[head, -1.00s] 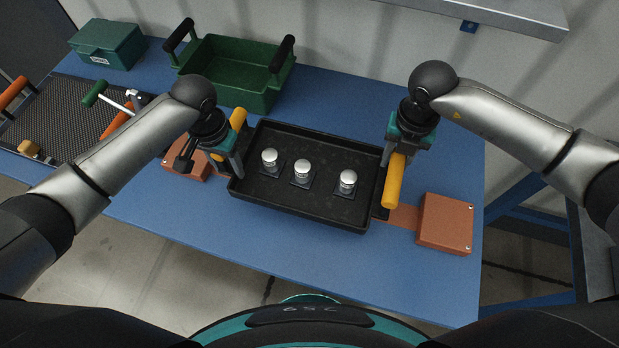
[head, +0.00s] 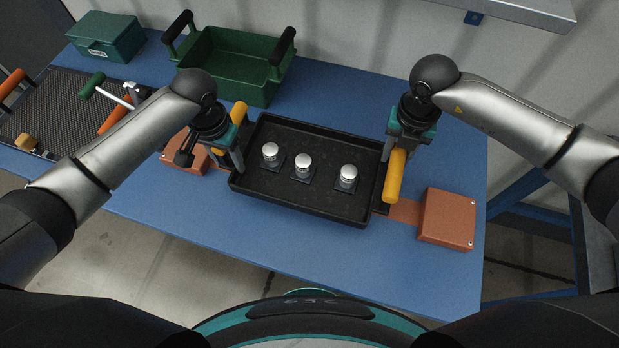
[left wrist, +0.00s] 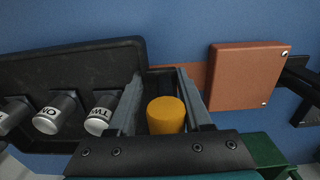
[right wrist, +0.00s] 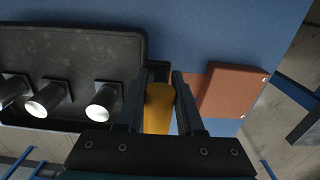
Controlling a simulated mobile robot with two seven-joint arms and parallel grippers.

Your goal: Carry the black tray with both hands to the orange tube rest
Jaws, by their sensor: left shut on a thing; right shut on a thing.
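The black tray (head: 310,200) is level between my arms and carries three silver capped cylinders (head: 303,163) standing on dark square bases. It has a yellow handle at each end. My left gripper (head: 232,158) is shut on the left yellow handle (left wrist: 166,116). My right gripper (head: 396,160) is shut on the right yellow handle (right wrist: 159,108). An orange-brown piece, likely the orange tube rest, shows as a block (head: 447,218) right of the tray and another block (head: 188,158) at its left. A flat strip runs from the right block under the tray. I cannot tell whether the tray touches it.
A green open bin (head: 235,80) with black handles stands behind the tray. A green closed box (head: 105,37) is at the back left. A dark perforated mat (head: 60,115) with tools lies left. The blue table (head: 310,255) is clear in front of the tray.

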